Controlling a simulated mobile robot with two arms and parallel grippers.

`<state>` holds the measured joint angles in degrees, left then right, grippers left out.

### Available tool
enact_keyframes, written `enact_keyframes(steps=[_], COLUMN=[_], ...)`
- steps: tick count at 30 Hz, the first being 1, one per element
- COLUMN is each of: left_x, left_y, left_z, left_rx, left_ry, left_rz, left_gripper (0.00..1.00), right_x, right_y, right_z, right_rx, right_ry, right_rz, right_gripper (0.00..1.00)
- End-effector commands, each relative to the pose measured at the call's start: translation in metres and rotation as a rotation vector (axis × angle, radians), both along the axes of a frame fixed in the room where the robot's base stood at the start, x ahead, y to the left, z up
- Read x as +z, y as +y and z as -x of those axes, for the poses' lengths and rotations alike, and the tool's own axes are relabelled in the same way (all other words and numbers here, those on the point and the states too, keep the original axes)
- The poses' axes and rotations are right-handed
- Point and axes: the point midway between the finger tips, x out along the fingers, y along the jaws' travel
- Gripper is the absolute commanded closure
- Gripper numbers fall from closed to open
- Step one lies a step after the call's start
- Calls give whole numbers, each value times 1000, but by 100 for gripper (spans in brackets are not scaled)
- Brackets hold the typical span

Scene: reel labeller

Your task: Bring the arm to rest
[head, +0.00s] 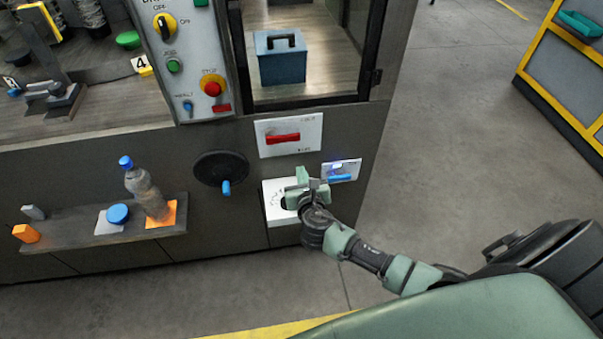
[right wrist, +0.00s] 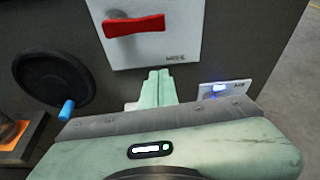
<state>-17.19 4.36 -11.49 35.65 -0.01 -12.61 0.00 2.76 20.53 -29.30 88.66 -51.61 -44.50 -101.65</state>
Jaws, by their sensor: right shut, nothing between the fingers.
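My right gripper (head: 303,182) is in front of the machine's lower front panel, over a white plate (head: 275,208) with a dark marking that it partly hides. In the right wrist view its green fingers (right wrist: 160,86) are together with nothing between them. They point toward the panel below the red handle. I cannot tell whether the fingertips touch the white plate. My right arm reaches in from the lower right of the head view. My left gripper is not in view.
Close to the gripper are a red handle (head: 283,138) on a white plate, a blue handle (head: 339,177) and a black handwheel (head: 221,168). A shelf (head: 100,231) at left holds a bottle (head: 147,190).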

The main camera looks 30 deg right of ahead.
Motion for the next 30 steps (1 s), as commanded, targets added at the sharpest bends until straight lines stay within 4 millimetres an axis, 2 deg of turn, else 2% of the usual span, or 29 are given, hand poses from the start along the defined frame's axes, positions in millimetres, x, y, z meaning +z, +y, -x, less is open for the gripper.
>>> enact_keyframes(steps=[10, 14, 17, 20, 21, 24, 26, 27, 29, 30], left_x=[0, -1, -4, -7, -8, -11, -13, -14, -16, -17], left_y=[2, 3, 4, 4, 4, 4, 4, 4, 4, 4], left_z=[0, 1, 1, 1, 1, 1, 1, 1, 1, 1], left_rx=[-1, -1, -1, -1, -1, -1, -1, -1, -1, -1], left_ry=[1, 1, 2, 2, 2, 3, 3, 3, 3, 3], left_rz=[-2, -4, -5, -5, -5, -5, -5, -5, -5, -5], left_gripper=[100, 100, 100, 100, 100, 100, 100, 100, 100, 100], right_x=[0, -21, -67, -131, -157, -218, -252, -273, -302, -321], right_y=[0, -2, -6, -10, -11, -12, -12, -10, -8, -5], right_z=[0, 6, 25, 58, 75, 123, 155, 178, 214, 240], right_rx=[0, -24, -90, -217, -284, -476, -608, -705, -859, -969], right_ry=[0, 25, 78, 147, 173, 225, 247, 257, 261, 258], right_rz=[-1, -63, -217, -449, -550, -796, -937, -1027, -1155, -1236], right_gripper=[100, 100, 100, 100, 100, 100, 100, 100, 100, 100])
